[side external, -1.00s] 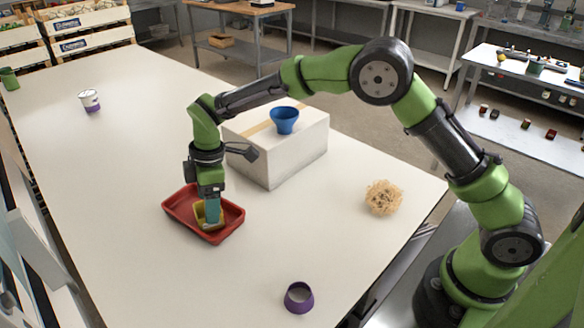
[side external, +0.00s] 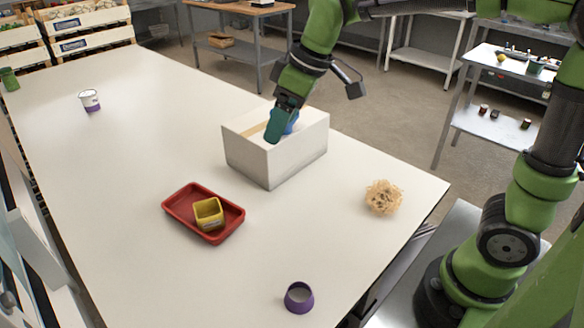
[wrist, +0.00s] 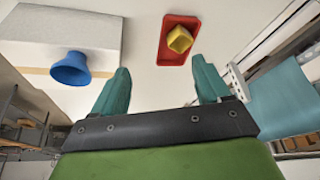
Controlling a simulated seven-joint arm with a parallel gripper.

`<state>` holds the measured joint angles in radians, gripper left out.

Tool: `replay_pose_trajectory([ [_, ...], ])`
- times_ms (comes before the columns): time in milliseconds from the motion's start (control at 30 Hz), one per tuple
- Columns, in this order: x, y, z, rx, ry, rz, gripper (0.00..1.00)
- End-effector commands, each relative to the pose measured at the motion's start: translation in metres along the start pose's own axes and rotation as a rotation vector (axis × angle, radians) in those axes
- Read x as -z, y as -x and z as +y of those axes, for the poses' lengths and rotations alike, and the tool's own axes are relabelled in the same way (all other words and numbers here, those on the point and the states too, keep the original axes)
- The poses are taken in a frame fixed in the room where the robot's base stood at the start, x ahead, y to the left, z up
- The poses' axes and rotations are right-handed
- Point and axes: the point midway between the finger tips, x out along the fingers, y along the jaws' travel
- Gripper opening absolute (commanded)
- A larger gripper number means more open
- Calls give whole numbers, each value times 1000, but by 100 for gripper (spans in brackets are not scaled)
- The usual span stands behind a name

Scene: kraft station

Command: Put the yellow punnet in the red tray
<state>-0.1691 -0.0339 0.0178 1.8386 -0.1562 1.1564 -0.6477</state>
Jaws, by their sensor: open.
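The yellow punnet (side external: 209,213) sits inside the red tray (side external: 178,208) on the table, towards the tray's right part. In the wrist view the punnet (wrist: 180,39) also lies within the red tray (wrist: 170,57). My gripper (side external: 273,138) is raised well away from the tray, in front of the white box in the side view. In the wrist view its two teal fingers (wrist: 160,88) are spread apart with nothing between them.
A white box (side external: 262,163) stands behind the tray, with a blue cup (wrist: 71,69) on it, mostly hidden by my gripper in the side view. A tan tangled bundle (side external: 383,197), a purple cup (side external: 299,298) and a white-and-purple tub (side external: 90,100) stand apart on the table.

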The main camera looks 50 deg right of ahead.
Motion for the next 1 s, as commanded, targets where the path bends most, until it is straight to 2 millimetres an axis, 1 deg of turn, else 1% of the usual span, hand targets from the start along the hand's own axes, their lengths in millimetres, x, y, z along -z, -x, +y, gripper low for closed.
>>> replay_pose_trajectory([
  [33,-21,16,2,-15,-93,41,76],
  [133,-61,35,2,-33,-287,116,76],
  [200,-87,42,2,-39,-414,167,76],
  [300,-119,45,-1,-41,-569,229,76],
  [400,-141,43,-3,-39,-681,275,76],
  [500,-154,41,-4,-35,-746,301,76],
  [600,-158,39,-5,-34,-771,310,76],
  [1000,-158,39,-5,-33,-771,308,76],
])
